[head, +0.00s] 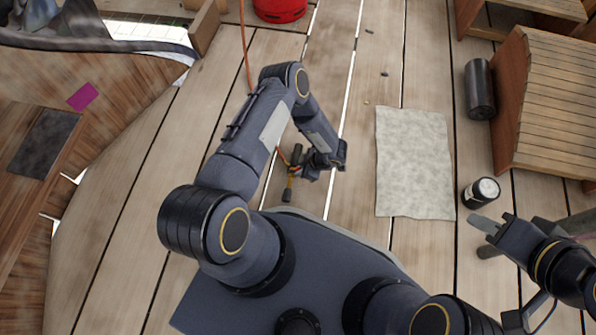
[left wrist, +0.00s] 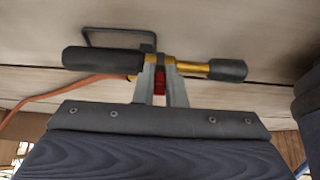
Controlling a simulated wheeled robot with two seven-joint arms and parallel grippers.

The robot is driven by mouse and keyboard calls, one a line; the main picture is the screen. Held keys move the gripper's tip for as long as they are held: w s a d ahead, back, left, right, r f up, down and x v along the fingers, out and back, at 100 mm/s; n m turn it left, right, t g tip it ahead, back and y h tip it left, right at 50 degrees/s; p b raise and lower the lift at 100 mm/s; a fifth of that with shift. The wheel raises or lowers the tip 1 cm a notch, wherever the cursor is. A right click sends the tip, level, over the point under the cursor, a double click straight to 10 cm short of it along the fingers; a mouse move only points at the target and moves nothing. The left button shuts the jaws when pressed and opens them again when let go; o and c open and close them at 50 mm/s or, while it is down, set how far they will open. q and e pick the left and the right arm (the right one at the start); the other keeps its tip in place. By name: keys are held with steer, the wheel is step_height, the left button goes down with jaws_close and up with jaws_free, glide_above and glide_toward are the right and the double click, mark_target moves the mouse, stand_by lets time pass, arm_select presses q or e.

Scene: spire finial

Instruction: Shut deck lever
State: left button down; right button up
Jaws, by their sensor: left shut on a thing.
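My left gripper (head: 296,168) is low over the deck in the head view. In the left wrist view its two grey fingers (left wrist: 160,82) close around a small red piece (left wrist: 159,88), likely the deck lever, at a brass fitting. The brass fitting (left wrist: 190,66) has a black grip (left wrist: 100,60) on its left and a black end (left wrist: 228,70) on its right. In the head view, the black end (head: 287,195) shows below the gripper. My right gripper (head: 484,225) hangs at the right; only one finger shows clearly. The exact contact at the lever is partly hidden.
An orange hose (head: 245,50) runs to the fitting. A pale cloth (head: 414,165) lies on the deck. A red container (head: 280,8) is at the top.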

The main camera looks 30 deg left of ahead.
arm_select(q)
steer(key=shift+w+d+f+y+b, duration=0.1)
steer(key=shift+d+f+y+b, duration=0.4)
steer(key=shift+y+b, duration=0.6)
arm_select(e)
steer(key=shift+f, duration=1.6)
arm_select(q)
steer(key=shift+r, duration=0.1)
steer(key=c, duration=1.5)
jaws_free()
steer(key=shift+r, duration=0.1)
